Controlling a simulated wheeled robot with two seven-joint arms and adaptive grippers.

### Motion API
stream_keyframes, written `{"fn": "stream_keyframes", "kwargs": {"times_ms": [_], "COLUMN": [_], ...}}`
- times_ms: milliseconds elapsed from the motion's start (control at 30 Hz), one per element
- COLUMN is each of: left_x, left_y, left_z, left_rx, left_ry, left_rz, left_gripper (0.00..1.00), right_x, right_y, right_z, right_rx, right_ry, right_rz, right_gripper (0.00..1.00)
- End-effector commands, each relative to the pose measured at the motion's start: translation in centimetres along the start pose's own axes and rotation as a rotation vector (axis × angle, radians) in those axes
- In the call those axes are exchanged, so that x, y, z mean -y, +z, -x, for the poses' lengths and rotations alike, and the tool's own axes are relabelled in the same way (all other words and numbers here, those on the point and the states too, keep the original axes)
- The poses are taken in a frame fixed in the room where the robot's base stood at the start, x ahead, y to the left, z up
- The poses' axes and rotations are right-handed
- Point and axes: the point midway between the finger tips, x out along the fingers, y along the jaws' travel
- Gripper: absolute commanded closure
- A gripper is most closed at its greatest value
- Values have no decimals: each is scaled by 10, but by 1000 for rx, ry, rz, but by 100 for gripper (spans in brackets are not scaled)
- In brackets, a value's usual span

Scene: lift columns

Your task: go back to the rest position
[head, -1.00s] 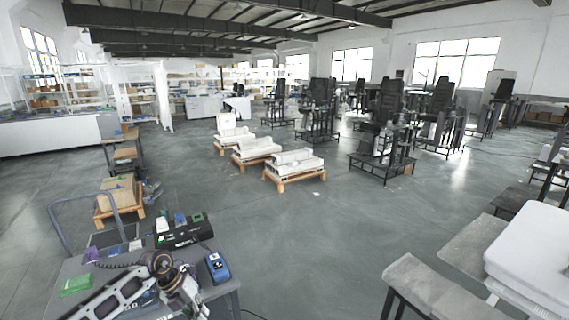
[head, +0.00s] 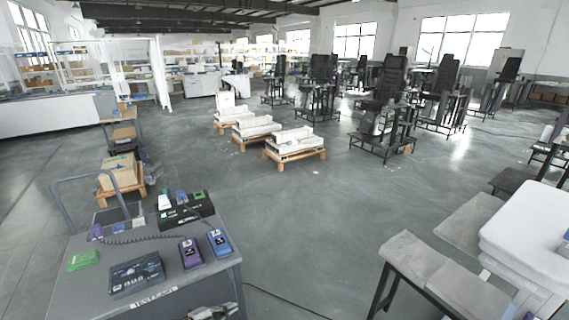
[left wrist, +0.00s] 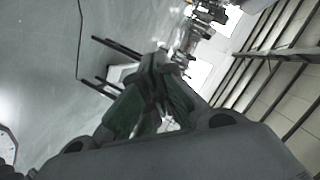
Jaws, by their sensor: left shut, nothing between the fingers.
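My left gripper (head: 214,312) shows only in part at the bottom edge of the head view, low beside the front edge of the grey test cart (head: 205,290). In the left wrist view its two dark fingers (left wrist: 160,62) come together at the tips with nothing between them. It is apart from the things on the cart. My right gripper is in neither view.
Grey benches (head: 425,262) stand at the right. Open floor lies between.

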Motion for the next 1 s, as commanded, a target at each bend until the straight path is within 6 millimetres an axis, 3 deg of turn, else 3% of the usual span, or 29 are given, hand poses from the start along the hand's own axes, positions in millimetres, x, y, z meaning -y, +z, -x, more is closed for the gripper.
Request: {"fn": "stream_keyframes", "kwargs": {"times_ms": [33, 200, 500, 767, 1000], "left_x": [-19, -77, -192, -294, -388], "left_y": [12, 53, 98, 110, 100], "left_z": [3, 21, 66, 113, 160], "left_rx": [49, 225, 507, 726, 912], "left_ry": [-20, -78, -102, -75, -23], "left_rz": [63, 261, 544, 752, 926], "left_gripper": [100, 100, 100, 100, 100], "right_x": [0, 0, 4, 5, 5], "right_y": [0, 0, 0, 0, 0], "right_z": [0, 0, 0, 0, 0], "right_rx": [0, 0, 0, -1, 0], "right_ry": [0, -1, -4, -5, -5], "right_rz": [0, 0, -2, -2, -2], "right_gripper": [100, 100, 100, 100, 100]}}
